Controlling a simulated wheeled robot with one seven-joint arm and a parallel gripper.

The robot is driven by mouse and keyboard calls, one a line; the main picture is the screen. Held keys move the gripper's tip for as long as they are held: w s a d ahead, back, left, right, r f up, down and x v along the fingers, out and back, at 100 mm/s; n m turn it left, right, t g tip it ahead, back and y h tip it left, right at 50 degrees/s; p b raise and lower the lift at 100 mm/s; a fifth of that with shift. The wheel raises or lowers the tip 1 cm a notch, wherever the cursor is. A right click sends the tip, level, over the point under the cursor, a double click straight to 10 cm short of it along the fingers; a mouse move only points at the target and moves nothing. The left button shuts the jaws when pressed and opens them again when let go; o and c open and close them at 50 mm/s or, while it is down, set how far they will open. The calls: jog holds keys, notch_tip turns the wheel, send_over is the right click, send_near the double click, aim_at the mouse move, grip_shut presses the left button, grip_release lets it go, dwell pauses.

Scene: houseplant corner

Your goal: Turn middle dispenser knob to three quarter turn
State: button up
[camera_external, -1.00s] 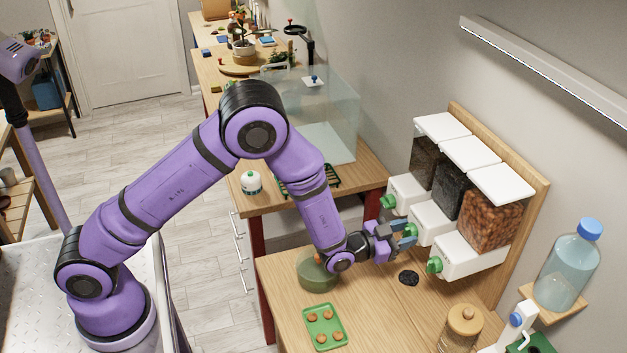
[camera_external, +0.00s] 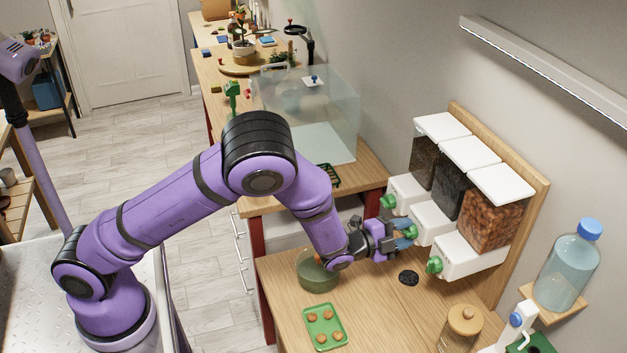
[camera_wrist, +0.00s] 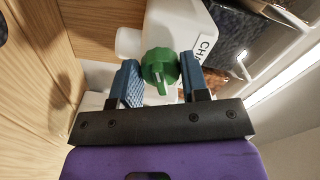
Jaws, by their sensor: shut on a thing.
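The middle dispenser (camera_external: 432,222) is a white box under a bin of dark material, between two like dispensers on a wooden wall board. In the wrist view its green knob (camera_wrist: 159,66) sits between the two blue finger pads, with a pale mark toward the bottom of the picture. Part of a label starting "CH" shows on the white dispenser body (camera_wrist: 180,25). My gripper (camera_external: 404,232) is shut on this knob; it also shows in the wrist view (camera_wrist: 158,84). In the external view the fingers mostly hide the knob.
The near dispenser's green knob (camera_external: 434,264) and the far one's green knob (camera_external: 388,201) are close on either side. Below are a dark round patch (camera_external: 408,277), a greenish glass bowl (camera_external: 318,272) and a green tray (camera_external: 341,324). A lidded jar (camera_external: 461,325) stands front right.

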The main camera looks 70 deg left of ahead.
jog(key=shift+m, duration=1.9)
jog(key=shift+a, duration=0.1)
jog(key=o, duration=0.9)
jog(key=shift+s, duration=0.1)
jog(key=s, duration=1)
jog(key=shift+s, duration=0.3)
